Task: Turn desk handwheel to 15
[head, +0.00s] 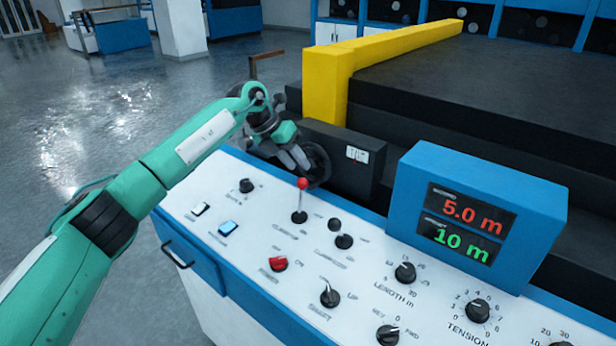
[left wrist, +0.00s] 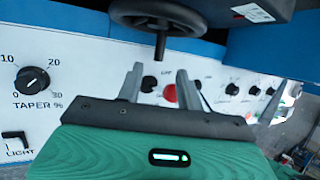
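The dark handwheel (head: 324,163) is on the near side of a black box at the desk's back edge, partly hidden by my left gripper (head: 294,158). In the left wrist view the handwheel (left wrist: 188,17) shows at the top, with a knob-like handle (left wrist: 160,46) sticking out towards the fingers. My left gripper (left wrist: 158,80) is open, its two fingers apart with nothing held. The handle is in line with the gap, just beyond the fingertips; I cannot tell whether they touch. My right gripper is not in view. No scale for the wheel is readable.
The white desk panel (head: 245,213) carries several knobs, a red-topped lever (head: 302,185) and a red switch (head: 279,263). A blue display box (head: 405,190) reads 5.0 m in red and 10 m in green. A yellow rail (head: 325,85) stands behind. Open floor lies left.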

